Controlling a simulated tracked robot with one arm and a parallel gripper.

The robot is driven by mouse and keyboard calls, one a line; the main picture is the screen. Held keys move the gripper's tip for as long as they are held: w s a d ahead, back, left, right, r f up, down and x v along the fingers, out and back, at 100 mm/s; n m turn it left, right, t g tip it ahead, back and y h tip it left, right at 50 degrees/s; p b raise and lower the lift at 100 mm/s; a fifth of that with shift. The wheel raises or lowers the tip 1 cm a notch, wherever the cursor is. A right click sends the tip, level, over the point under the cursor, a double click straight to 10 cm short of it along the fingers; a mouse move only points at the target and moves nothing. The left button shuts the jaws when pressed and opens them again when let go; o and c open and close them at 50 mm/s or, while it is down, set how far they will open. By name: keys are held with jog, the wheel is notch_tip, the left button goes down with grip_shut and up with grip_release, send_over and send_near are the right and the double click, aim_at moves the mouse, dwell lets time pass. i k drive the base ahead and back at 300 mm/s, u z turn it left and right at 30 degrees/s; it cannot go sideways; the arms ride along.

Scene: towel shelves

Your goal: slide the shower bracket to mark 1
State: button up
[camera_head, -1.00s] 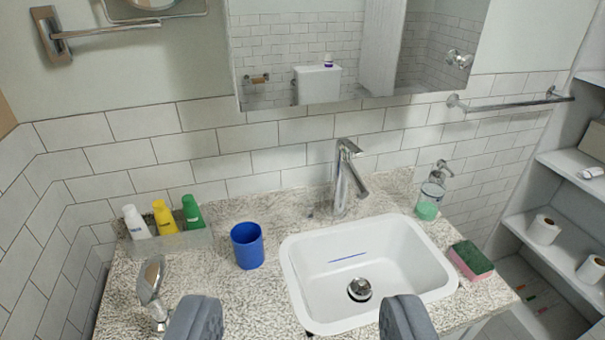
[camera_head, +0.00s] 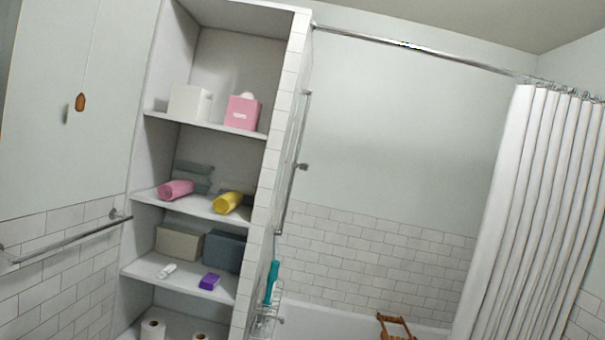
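A vertical metal shower rail (camera_head: 291,190) is fixed to the wall just right of the shelf unit's tiled edge. The small shower bracket (camera_head: 301,166) sticks out to the right from the rail, at about its middle height. It is small and seen at an angle. I cannot make out any numbered marks along the rail. My gripper is not in this view, so its fingers and anything in them are hidden.
The shelf unit (camera_head: 265,165) holds boxes, a pink towel (camera_head: 176,189), a yellow towel (camera_head: 228,202) and paper rolls. A wire caddy (camera_head: 266,318) hangs below the rail. The bathtub (camera_head: 340,324), wooden rack (camera_head: 395,328) and white curtain (camera_head: 530,220) are right. A towel bar (camera_head: 65,242) juts out left.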

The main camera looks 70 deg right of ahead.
aim_at(294, 165)
jog(key=z, duration=1.85)
jog(key=i, duration=2.5)
jog(key=u, duration=0.05)
